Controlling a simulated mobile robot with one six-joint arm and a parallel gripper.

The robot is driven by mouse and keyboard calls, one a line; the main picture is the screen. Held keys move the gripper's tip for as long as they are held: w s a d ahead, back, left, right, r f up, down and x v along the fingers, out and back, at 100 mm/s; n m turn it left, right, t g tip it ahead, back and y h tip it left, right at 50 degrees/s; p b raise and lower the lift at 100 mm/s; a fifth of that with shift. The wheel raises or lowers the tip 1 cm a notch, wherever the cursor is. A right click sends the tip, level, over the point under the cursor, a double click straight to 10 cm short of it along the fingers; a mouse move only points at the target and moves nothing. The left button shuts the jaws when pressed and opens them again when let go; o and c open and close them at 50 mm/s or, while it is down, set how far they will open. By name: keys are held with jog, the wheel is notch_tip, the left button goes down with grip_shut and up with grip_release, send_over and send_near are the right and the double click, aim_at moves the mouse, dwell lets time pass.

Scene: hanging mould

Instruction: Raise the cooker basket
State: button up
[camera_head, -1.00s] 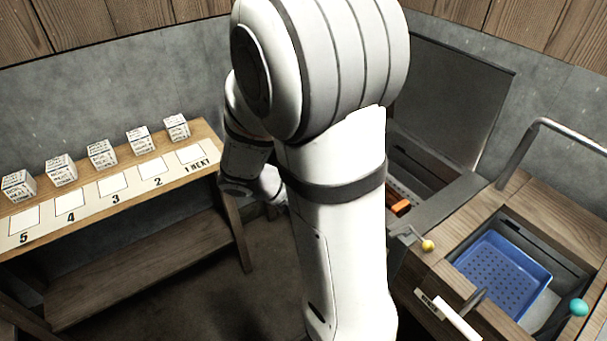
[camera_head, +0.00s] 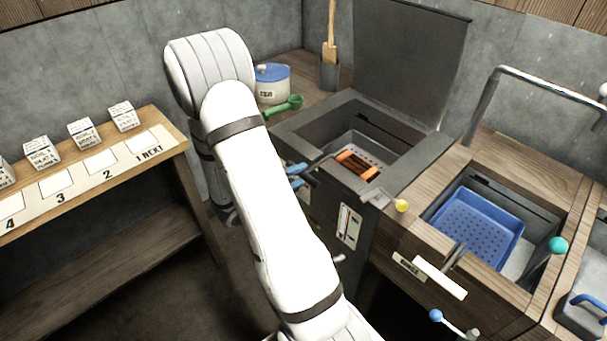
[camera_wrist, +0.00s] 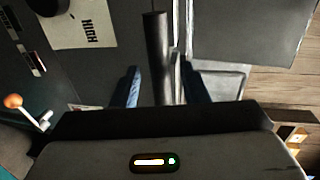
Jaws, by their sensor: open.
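The cooker (camera_head: 300,128) stands open, its dark lid (camera_head: 410,55) upright behind it. A grey perforated basket (camera_head: 372,150) sits down in its well, with orange-and-brown pieces (camera_head: 357,166) in it. A thin dark bar reaches from the well over the near rim toward my gripper (camera_head: 297,176), which is at the cooker's left front. In the wrist view, the blue fingers of my gripper (camera_wrist: 160,85) are open, either side of a dark round bar (camera_wrist: 157,45). It looks like the basket's handle. I cannot tell whether they touch it.
A yellow-knobbed lever (camera_head: 401,206) juts from the cooker's right front. Right of it, a wooden counter holds a blue perforated tray (camera_head: 480,228) and a teal knob (camera_head: 558,245). A numbered shelf (camera_head: 75,185) is left.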

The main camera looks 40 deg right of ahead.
jog(key=shift+x, duration=1.1)
grip_shut()
